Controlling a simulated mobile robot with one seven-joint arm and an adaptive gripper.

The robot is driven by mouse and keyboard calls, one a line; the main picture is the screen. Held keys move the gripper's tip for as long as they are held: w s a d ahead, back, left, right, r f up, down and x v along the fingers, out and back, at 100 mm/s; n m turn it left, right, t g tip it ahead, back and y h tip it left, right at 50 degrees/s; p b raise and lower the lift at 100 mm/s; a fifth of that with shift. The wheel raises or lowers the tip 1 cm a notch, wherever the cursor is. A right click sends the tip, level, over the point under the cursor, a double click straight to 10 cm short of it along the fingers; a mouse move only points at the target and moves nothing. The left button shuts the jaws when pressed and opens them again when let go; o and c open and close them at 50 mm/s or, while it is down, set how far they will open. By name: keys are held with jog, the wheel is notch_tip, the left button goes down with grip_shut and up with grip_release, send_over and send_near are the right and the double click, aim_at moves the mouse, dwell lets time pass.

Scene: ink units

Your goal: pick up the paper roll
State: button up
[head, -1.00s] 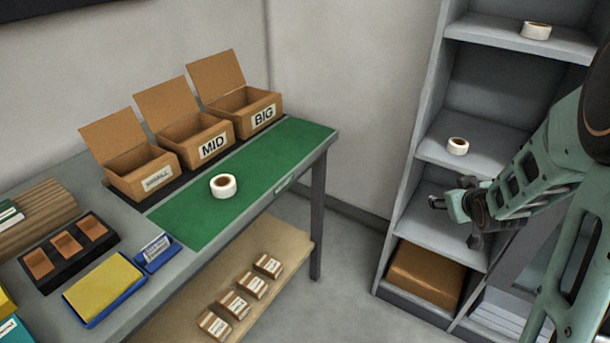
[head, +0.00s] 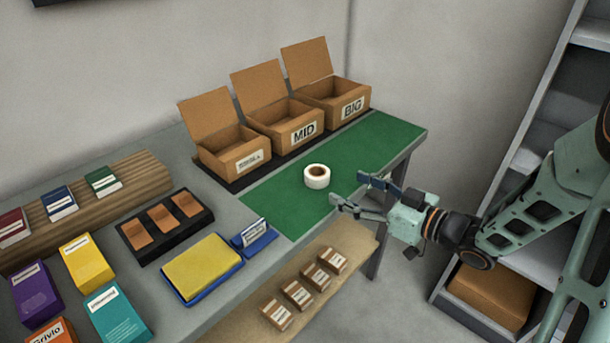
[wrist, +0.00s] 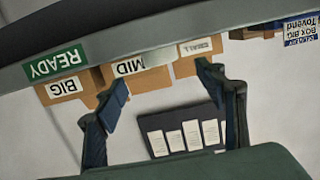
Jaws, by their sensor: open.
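The paper roll (head: 317,176) is white with a brown core and lies flat on the green mat (head: 285,205) on the table. My gripper (head: 352,190) is open and empty, just right of the roll at the table's front edge, with its fingers pointing left toward it. A gap shows between the fingers and the roll. In the wrist view my gripper (wrist: 158,95) has its two fingers spread wide with nothing between them.
Open cardboard boxes, small (head: 235,152), MID (head: 295,130) and BIG (head: 345,100), stand behind the mat. Left are a black tray (head: 166,228), a yellow pad (head: 202,267) and several coloured boxes. Small cartons (head: 300,293) sit on the lower shelf. A grey shelf unit stands right.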

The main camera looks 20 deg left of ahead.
send_near(312, 170)
jog(key=shift+w+a+f+b, duration=0.15)
jog(key=shift+a+f, duration=0.05)
jog(key=shift+a, duration=0.35)
jog(key=shift+w+a+f+b, duration=0.15)
jog(key=shift+a+f, duration=0.1)
jog(key=shift+a, duration=0.35)
jog(key=x, duration=0.5)
jog(key=shift+w+a+r+b, duration=0.1)
jog(key=shift+w+a+b, duration=0.2)
jog(key=shift+b, duration=0.1)
jog(key=shift+r, duration=0.1)
jog(key=c, duration=1.3)
jog(key=shift+o, duration=0.2)
jog(key=shift+r, duration=0.1)
